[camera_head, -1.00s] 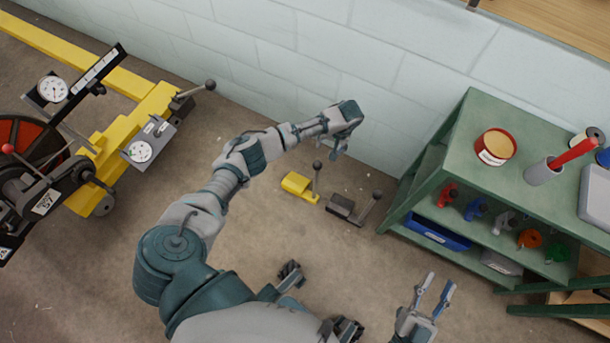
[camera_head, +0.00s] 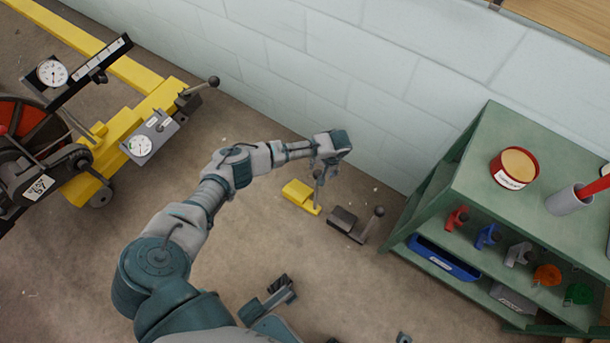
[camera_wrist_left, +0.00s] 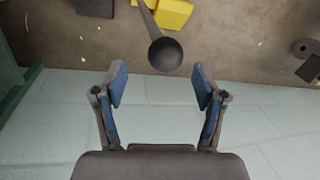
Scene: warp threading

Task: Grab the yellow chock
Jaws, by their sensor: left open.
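The yellow chock (camera_head: 297,194) lies on the floor near the wall, with a dark rod handle ending in a round knob. My left gripper (camera_head: 328,172) is above it at the handle end, open and empty. In the left wrist view, the knob (camera_wrist_left: 165,54) lies just beyond the open fingertips (camera_wrist_left: 160,86), roughly centred between them. The yellow body (camera_wrist_left: 173,13) is partly cut off at the top edge there.
A dark chock (camera_head: 347,224) with its own knobbed handle lies just right of the yellow one. A green shelf unit (camera_head: 480,185) stands further right. A yellow-framed machine (camera_head: 125,125) with gauges stands at left. The pale block wall (camera_head: 290,70) is close behind.

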